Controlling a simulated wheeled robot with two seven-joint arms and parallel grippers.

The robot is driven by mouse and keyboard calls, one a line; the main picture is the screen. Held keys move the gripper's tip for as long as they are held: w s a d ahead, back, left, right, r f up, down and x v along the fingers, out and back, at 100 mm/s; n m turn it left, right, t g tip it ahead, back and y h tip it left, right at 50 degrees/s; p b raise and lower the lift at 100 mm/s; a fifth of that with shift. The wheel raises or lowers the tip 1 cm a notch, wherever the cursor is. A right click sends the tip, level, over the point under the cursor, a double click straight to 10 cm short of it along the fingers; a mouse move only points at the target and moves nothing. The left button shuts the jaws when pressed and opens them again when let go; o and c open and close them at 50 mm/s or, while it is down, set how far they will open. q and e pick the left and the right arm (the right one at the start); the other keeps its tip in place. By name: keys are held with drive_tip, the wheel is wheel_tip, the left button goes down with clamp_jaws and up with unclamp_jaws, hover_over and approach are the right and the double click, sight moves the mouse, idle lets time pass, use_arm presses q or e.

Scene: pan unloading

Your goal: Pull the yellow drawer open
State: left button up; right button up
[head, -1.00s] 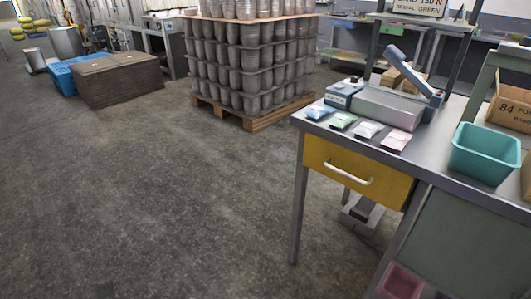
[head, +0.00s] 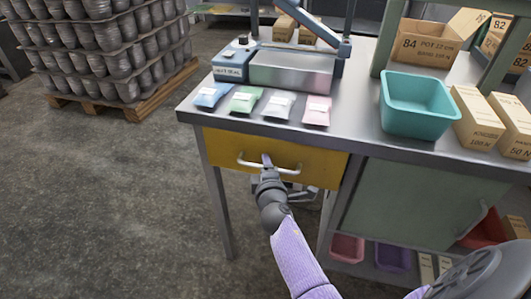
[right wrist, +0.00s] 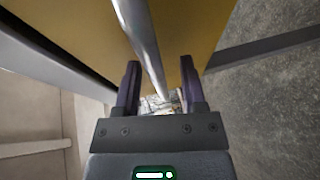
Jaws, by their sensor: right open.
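The yellow drawer (head: 322,168) sits under the left part of the metal table, its front flush with the frame. Its pale bar handle (head: 248,163) runs across the front. My right gripper (head: 267,164) is at the middle of the handle. In the right wrist view my right gripper (right wrist: 160,66) is open, and the handle bar (right wrist: 141,30) passes between its two fingers, close to the drawer front (right wrist: 85,30). Contact with the bar cannot be told. My left gripper is not in view.
On the table (head: 345,142) lie several coloured packets, a sealing machine (head: 290,72), a teal bin (head: 420,105) and cartons (head: 476,118). A green cabinet panel (head: 415,205) is right of the drawer. Open floor (head: 110,200) lies to the left.

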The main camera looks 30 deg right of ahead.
drive_tip(key=shift+w+d+f, duration=0.1)
drive_tip(key=shift+w+d, duration=0.05)
drive_tip(key=shift+w, duration=0.2)
drive_tip(key=shift+s, duration=0.15)
drive_tip(key=shift+a, duration=0.2)
clamp_jaws()
idle(0.7)
